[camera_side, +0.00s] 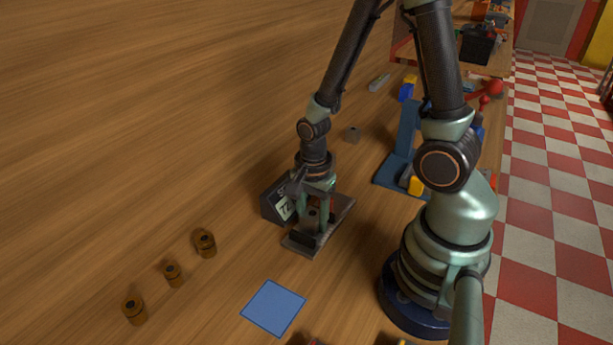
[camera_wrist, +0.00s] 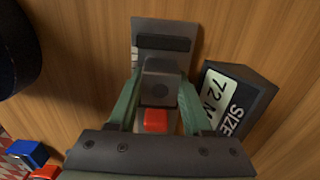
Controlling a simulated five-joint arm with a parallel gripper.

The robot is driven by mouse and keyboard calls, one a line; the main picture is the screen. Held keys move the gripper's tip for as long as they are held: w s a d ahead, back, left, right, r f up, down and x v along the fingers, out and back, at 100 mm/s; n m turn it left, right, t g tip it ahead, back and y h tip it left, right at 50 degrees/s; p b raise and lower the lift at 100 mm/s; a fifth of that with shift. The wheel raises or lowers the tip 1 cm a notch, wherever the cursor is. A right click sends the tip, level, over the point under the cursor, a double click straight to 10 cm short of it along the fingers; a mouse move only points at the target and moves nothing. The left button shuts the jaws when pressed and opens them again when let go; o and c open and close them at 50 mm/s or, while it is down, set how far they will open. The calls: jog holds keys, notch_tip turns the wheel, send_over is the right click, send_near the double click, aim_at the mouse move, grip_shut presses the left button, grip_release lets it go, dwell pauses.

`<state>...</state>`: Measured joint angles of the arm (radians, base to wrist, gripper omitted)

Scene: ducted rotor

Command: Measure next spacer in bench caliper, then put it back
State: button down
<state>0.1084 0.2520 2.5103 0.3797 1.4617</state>
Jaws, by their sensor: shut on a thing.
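The wrist view shows a green finger on each side of the spacer. The caliper's display (camera_wrist: 236,98) is partly cut off and shows "SIZE" and "72 M".
Several brown cylindrical parts (camera_side: 172,273) stand in a row at the left. A blue square mat (camera_side: 273,307) lies in front of the caliper. A blue stand (camera_side: 404,150) is at the back right. The wooden table at the left back is clear.

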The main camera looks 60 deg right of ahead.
jog(key=shift+f, duration=0.15)
jog(key=shift+c, duration=1.3)
grip_release()
notch_tip(320, 180, up, 23)
jog(key=w+a+n+t, duration=0.2)
jog(key=n+t, duration=0.3)
jog(key=n, duration=1.3)
jog(key=shift+w+a+t, duration=0.25)
jog(key=shift+a+t, duration=0.05)
jog(key=shift+a, duration=0.1)
